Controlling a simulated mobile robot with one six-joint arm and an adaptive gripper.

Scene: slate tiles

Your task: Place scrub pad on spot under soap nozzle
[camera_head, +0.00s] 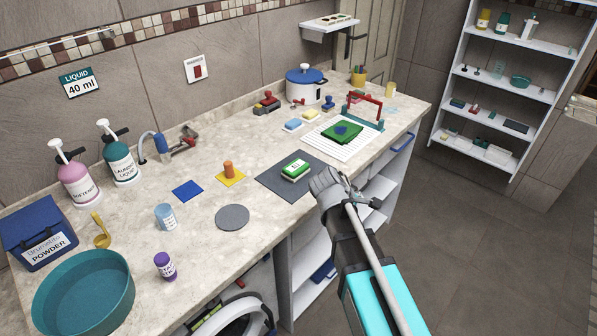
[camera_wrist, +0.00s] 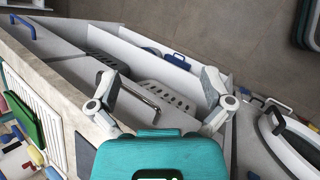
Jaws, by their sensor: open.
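A green-topped, white-sided block (camera_head: 295,169), the likeliest scrub pad, lies on a dark grey square mat (camera_head: 275,187). A pink softener bottle (camera_head: 78,185) and a teal laundry liquid bottle (camera_head: 121,165) stand at the back left, each with a white pump nozzle. I cannot make out a marked spot under either nozzle. My gripper (camera_head: 327,182) is just right of the block, beside the counter's front edge. Its fingers (camera_wrist: 160,90) are spread and empty in the wrist view, over the under-counter shelves. The block is not clear there.
A blue square (camera_head: 187,189), a yellow square (camera_head: 230,177) with an orange peg, and a grey disc (camera_head: 232,217) lie left of the mat. A light blue cup (camera_head: 166,217), purple bottle (camera_head: 165,266) and teal basin (camera_head: 85,300) stand farther left. A red-handled rack (camera_head: 366,108) stands right.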

